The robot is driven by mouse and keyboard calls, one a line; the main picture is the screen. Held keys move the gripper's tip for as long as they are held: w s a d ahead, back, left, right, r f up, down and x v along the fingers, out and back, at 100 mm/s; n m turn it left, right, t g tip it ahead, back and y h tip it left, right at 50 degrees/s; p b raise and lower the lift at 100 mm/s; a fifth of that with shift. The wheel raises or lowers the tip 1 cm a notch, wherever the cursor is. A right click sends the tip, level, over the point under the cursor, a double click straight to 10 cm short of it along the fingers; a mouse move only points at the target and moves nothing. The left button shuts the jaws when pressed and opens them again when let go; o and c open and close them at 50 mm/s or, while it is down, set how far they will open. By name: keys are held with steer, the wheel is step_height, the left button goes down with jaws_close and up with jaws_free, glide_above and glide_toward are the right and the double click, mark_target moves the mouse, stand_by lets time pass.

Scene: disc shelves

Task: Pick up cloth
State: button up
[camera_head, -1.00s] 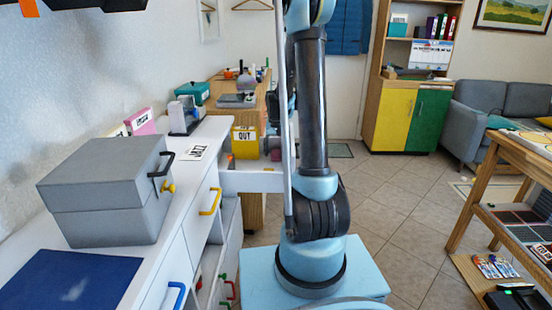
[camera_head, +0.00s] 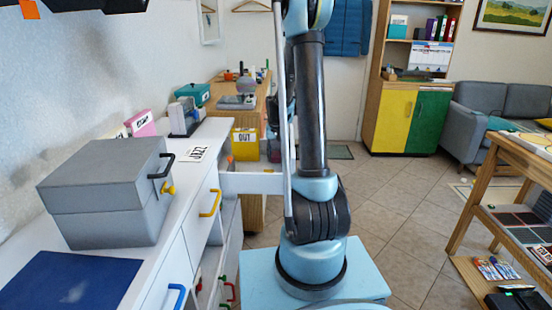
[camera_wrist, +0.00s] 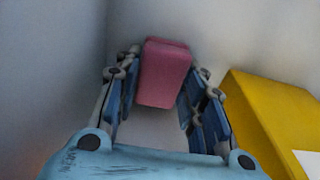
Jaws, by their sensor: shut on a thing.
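A pink, block-shaped thing (camera_wrist: 164,74), which I take to be the folded cloth, stands between my gripper's fingers in the wrist view. My gripper (camera_wrist: 162,68) is shut on it, with one blue finger along each side. The lower part of the cloth is in shadow. In the head view my arm stands in the middle, and the gripper and cloth are mostly hidden behind it.
A yellow box (camera_wrist: 268,120) is close at the right of my gripper; its OUT label shows in the head view (camera_head: 244,139). Pale walls are close behind the cloth. A grey box (camera_head: 105,190) and a blue mat (camera_head: 65,280) are on the white counter at left.

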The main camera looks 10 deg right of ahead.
mark_target(276, 154)
step_height(276, 154, up, 7)
steer(key=shift+f, duration=0.1)
steer(key=s+a, duration=0.2)
steer(key=s, duration=0.3)
steer(key=s+a, duration=0.2)
steer(key=s, duration=0.4)
steer(key=s+a, duration=0.1)
steer(key=s, duration=0.5)
steer(key=shift+a, duration=0.4)
steer(key=o, duration=0.4)
steer(key=shift+c, duration=1.4)
